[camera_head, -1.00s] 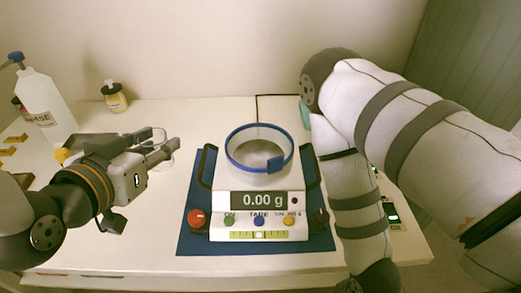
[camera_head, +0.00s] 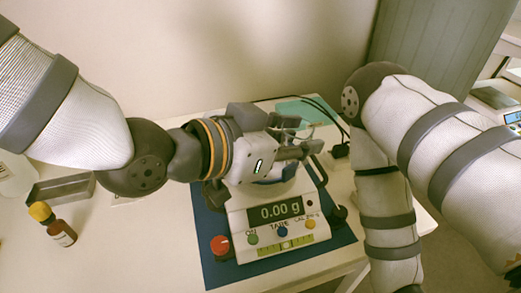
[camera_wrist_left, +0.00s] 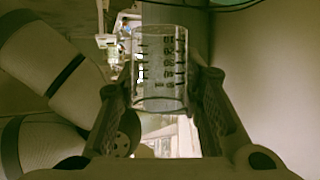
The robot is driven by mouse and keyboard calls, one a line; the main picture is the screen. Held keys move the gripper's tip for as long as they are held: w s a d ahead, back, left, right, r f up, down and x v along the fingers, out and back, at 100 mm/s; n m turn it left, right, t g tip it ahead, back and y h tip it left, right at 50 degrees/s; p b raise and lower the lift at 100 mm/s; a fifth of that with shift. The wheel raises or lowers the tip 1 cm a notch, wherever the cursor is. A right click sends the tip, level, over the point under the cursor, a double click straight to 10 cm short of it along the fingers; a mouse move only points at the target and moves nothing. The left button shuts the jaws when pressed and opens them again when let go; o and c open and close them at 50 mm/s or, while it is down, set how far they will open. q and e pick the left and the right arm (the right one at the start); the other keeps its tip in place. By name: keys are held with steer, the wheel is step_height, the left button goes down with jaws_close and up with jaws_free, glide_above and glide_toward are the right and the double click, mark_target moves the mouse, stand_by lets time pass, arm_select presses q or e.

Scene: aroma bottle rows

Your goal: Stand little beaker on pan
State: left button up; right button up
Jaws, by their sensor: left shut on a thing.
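The little beaker (camera_wrist_left: 162,75) is clear glass with dark graduation marks. In the left wrist view it sits between the two fingers of my left gripper (camera_wrist_left: 160,105), which is shut on it. In the head view my left gripper (camera_head: 305,146) is over the back of the balance (camera_head: 285,240), whose display reads 0.00 g. The gripper mostly hides the pan and its blue-rimmed ring (camera_head: 285,187). The gap between beaker and pan cannot be told. My right gripper is out of view.
The balance stands on a blue mat (camera_head: 222,270). A brown bottle with a yellow cap (camera_head: 58,228) and a grey tray (camera_head: 62,188) are at the left. A teal item (camera_head: 300,112) and black cables lie behind the balance. My right arm stands close on the right.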

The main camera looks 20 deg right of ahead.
arm_select(q)
steer(key=w+f+b, duration=0.1)
steer(key=w+f, duration=0.1)
steer(key=w+a+f, duration=0.1)
steer(key=w+f, duration=0.2)
steer(key=w+f+b, duration=0.1)
steer(key=w+f, duration=0.1)
steer(key=w, duration=0.1)
steer(key=shift+w+a+f+b, duration=0.2)
steer(key=shift+a+b, duration=0.1)
steer(key=shift+b, duration=0.05)
steer(key=shift+w+f, duration=0.1)
steer(key=shift+w, duration=0.2)
steer(key=f+b, duration=0.1)
steer(key=w+f, duration=0.1)
steer(key=f+b, duration=0.1)
steer(key=f, duration=0.1)
steer(key=shift+w+a+b, duration=0.2)
steer(key=shift+w+b, duration=0.05)
steer(key=shift+b, duration=0.05)
steer(key=shift+f, duration=0.35)
steer(key=shift+r, duration=0.35)
steer(key=shift+f, duration=0.2)
steer(key=o, duration=1)
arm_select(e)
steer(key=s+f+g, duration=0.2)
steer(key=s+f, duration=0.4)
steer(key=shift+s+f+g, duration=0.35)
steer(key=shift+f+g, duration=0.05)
